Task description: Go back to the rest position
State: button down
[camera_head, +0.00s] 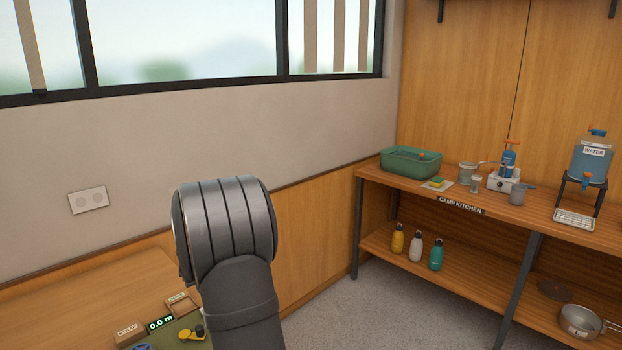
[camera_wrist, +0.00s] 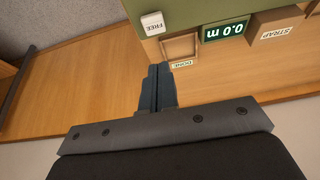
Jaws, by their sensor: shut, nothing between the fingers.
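My gripper (camera_wrist: 158,72) is in the wrist view with its two dark fingers pressed together and nothing between them. The fingertips are over the wooden table (camera_wrist: 100,95), close beside a small open wooden tray (camera_wrist: 166,52) with a label at its edge. Whether the fingers touch the tray or table I cannot tell. In the head view my arm stands in front of the wall and hides part of the table; the fingers are hidden there.
A green mat (camera_wrist: 190,12), a white FREE block (camera_wrist: 153,24), a 0.0 m display (camera_wrist: 226,31) and a STRAP block (camera_wrist: 276,33) lie near the fingers. The camp kitchen shelf (camera_head: 459,207) with a green basin (camera_head: 405,163) stands at right, across the floor.

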jog(key=shift+f, duration=3.15)
jog(key=c, duration=2.1)
grip_release()
jog(key=o, duration=1.1)
jog(key=shift+c, duration=0.2)
jog(key=o, duration=0.4)
jog(key=shift+s+a+r, duration=0.2)
jog(key=shift+a+r, duration=0.05)
jog(key=o, duration=0.6)
jog(key=s+a+r+n, duration=0.1)
jog(key=n, duration=0.1)
jog(key=s+a+r+n, duration=0.1)
jog(key=a+r, duration=0.1)
jog(key=shift+s+a+n+g, duration=0.15)
jog(key=shift+s+n+g, duration=0.15)
jog(key=shift+n+g, duration=0.1)
jog(key=shift+o, duration=0.2)
jog(key=s+a+r+n+g+h, duration=0.1)
jog(key=s+a+r+n+h, duration=0.1)
jog(key=s+a+r+n, duration=0.35)
jog(key=s+a+r+n+g+h, duration=0.1)
jog(key=s+a+r+n, duration=0.1)
jog(key=s+r+n, duration=0.65)
jog(key=f, duration=0.9)
jog(key=shift+d+f, duration=0.25)
jog(key=shift+f, duration=0.1)
